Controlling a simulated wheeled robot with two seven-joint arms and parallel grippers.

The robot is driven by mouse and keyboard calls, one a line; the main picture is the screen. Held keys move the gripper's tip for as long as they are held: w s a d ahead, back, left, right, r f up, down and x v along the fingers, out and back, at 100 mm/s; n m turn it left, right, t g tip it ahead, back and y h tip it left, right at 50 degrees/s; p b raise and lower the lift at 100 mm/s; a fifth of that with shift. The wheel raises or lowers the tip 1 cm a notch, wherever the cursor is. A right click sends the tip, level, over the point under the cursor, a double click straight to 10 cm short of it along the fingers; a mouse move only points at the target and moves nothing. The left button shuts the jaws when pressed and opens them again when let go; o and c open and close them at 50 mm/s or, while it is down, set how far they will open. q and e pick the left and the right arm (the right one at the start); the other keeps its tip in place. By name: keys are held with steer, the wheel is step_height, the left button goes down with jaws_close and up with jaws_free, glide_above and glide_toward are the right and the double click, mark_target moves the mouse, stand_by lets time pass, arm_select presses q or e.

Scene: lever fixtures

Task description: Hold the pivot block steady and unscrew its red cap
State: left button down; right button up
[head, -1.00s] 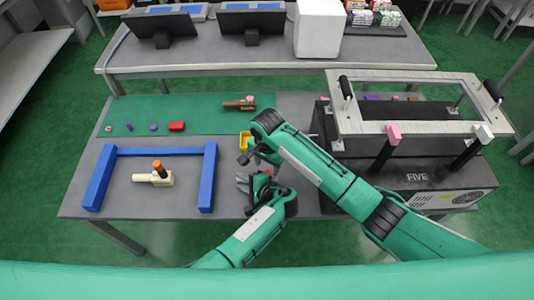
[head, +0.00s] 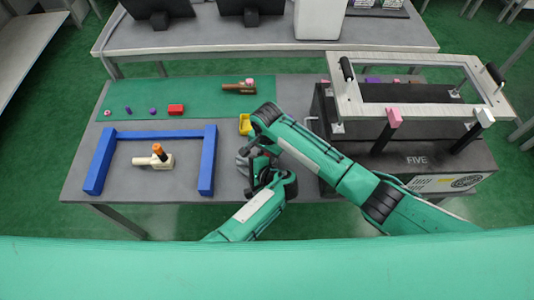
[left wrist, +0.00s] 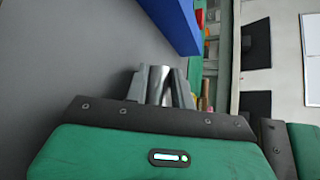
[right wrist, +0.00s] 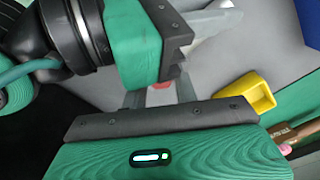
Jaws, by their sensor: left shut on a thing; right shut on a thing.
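My left gripper (head: 242,165) is at the front middle of the table. In the left wrist view my left gripper (left wrist: 160,88) is shut on a silver-grey rounded piece (left wrist: 158,86), seemingly part of the pivot block. My right gripper (head: 248,154) comes from the right, close beside the left one. In the right wrist view my right gripper (right wrist: 162,90) is shut, with a small red piece (right wrist: 162,86), likely the red cap, between its fingers. The left gripper's grey fingers show just beyond it. Most of the block is hidden by the grippers; whether the cap is still seated cannot be told.
A blue frame (head: 209,160) stands left, around a cream block with orange cap (head: 163,162). A yellow bin (head: 245,124) stands behind my grippers. A brown piece with pink cap (head: 238,88) lies on the green mat (head: 205,90). A black machine (head: 420,165) fills the right.

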steer(key=o, duration=1.1)
steer(key=shift+r, duration=0.15)
steer(key=shift+r, duration=1.35)
steer(key=o, duration=0.6)
steer(key=shift+c, duration=0.2)
steer(key=shift+r, duration=0.1)
